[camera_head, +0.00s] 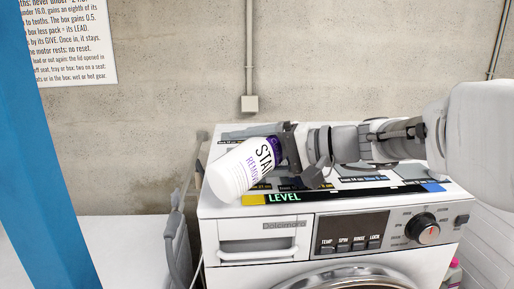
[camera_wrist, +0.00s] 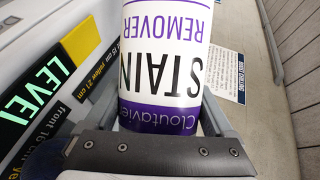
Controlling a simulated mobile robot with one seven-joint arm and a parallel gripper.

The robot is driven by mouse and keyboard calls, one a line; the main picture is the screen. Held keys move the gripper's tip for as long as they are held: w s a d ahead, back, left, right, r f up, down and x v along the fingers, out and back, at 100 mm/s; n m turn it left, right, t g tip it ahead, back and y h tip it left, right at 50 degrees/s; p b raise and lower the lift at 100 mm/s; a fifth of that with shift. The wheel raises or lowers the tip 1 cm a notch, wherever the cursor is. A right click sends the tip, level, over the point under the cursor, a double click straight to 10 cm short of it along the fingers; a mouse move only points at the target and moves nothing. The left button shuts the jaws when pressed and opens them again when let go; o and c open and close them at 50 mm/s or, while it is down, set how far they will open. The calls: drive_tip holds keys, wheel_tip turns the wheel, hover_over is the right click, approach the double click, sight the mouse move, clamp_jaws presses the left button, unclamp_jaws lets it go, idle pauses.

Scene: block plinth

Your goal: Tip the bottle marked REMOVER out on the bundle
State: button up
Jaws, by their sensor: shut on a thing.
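The bottle (camera_head: 262,157) is white with a purple band and reads STAIN REMOVER. It is tilted, with its white end low at the left and its purple end at my gripper (camera_head: 286,150). My gripper is shut on it and holds it over the left part of the washing machine's top (camera_head: 222,208). In the wrist view the bottle (camera_wrist: 165,65) fills the middle, between the fingers of my gripper (camera_wrist: 165,112). No liquid shows leaving the bottle. I cannot make out a bundle in either view.
The washing machine's front has a detergent drawer (camera_head: 258,252), a dial (camera_head: 422,228) and a round door (camera_head: 345,276). A dark strip marked LEVEL (camera_head: 330,197) lies on top. A blue post (camera_head: 50,150) stands at the left. A pale surface (camera_head: 120,250) lies left of the machine.

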drive_tip(key=shift+r+y, duration=0.1)
drive_tip(key=shift+y, duration=0.2)
idle(0.7)
drive_tip(key=shift+r+m+p, duration=0.35)
drive_tip(key=shift+r+m, duration=0.35)
drive_tip(key=shift+r, duration=0.05)
idle(1.7)
